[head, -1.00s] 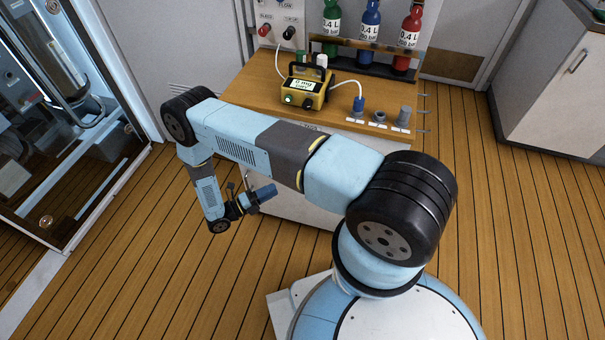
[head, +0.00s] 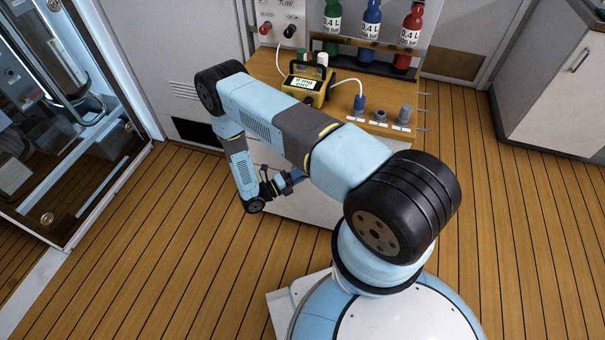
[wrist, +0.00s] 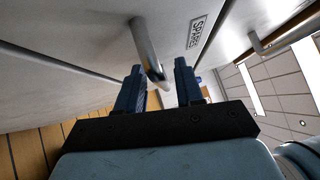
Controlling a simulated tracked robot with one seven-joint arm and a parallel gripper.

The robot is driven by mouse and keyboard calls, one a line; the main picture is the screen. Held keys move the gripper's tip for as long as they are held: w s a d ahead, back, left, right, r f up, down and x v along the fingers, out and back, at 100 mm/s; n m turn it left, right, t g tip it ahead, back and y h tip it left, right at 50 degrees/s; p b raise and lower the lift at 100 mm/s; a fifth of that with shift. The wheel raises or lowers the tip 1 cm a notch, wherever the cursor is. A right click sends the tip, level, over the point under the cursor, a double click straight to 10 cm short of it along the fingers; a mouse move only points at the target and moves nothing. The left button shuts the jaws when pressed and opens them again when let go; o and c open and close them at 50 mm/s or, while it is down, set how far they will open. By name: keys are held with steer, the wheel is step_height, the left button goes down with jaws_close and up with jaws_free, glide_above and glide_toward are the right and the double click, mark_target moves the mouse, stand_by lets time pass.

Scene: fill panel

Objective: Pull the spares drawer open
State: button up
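The spares drawer (wrist: 95,30) shows in the wrist view as a pale front with a "SPARES" label (wrist: 198,32). A metal bar handle (wrist: 146,45) stands out from this front. My gripper (wrist: 160,68) is open, with its two dark blue fingers apart. The near end of the handle appears in the gap between the fingers; I cannot tell whether either finger touches it. In the head view my gripper (head: 292,180) is beside the white cabinet (head: 300,208) under the bench. My arm hides most of the cabinet front there, and the drawer handle is not visible.
The wooden bench top (head: 268,70) carries a yellow meter (head: 304,88) with a cable to a blue plug (head: 359,104). Colored bottles (head: 371,22) stand behind. A second handle (wrist: 262,42) shows right in the wrist view. The floor (head: 150,230) left of my arm is clear.

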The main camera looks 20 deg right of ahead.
steer(key=shift+d, duration=0.25)
steer(key=shift+c, duration=0.3)
jaws_close()
